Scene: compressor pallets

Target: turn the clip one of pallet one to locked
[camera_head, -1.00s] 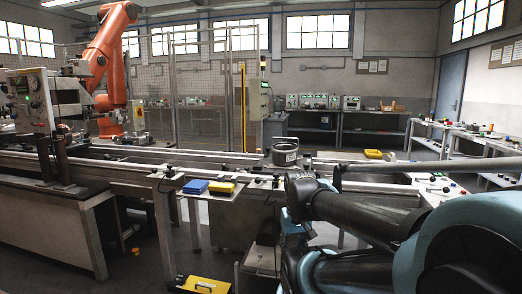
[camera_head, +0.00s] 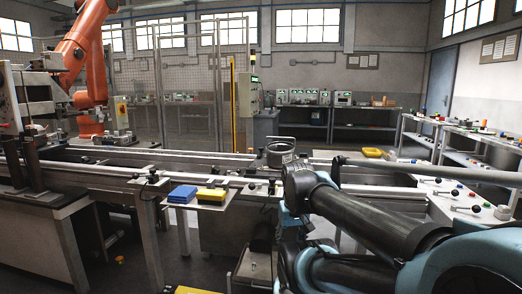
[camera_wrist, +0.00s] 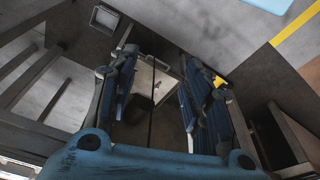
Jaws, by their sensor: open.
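A dark round compressor part (camera_head: 279,154) stands on the conveyor line (camera_head: 215,155) in the head view, just beyond my arm. I cannot make out a pallet label or a clip at this size, so I cannot tell which pallet is one or how its clip is set. My gripper (camera_wrist: 160,62) shows in the wrist view with its two blue fingers apart and nothing between them. It points down toward the floor and a pale plate below. In the head view my arm covers the lower right, and the fingers cannot be made out.
Blue (camera_head: 183,194) and yellow (camera_head: 211,194) boxes lie on a small shelf at the conveyor's front. An orange robot arm (camera_head: 83,45) stands at back left. Dark floor lies in front of the conveyor.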

